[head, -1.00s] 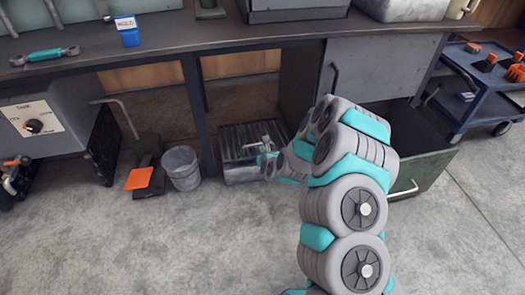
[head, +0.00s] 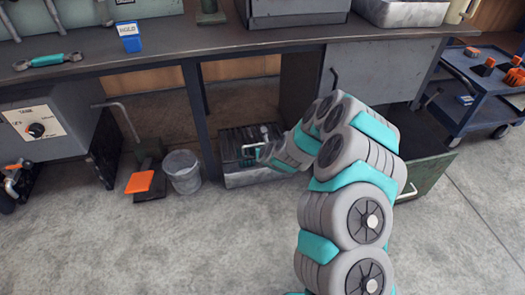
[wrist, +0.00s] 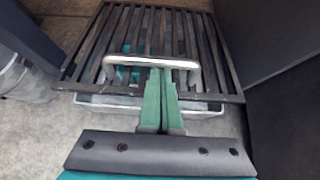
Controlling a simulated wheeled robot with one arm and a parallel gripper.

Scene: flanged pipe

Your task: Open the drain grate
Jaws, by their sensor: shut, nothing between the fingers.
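The drain grate (wrist: 88,55) is a dark slatted panel with a bright metal loop handle (wrist: 118,61). It lies over a pale box (head: 255,178) on the floor under the bench. Its near edge looks raised off the box's rim (wrist: 100,101), so the grate seems slightly tilted. My gripper (wrist: 157,71) is shut with nothing between its green fingers. Its tips are at the middle of the handle, and the bar seems to cross over them. Teal shapes show through the slats. In the head view my arm partly hides the gripper and the box's right side.
A grey bucket (head: 182,172) stands just left of the box, beside an orange pedal (head: 140,181). The bench leg (head: 198,115) rises close behind the bucket. An open green drawer (head: 432,168) is right of my arm. The floor in front is clear.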

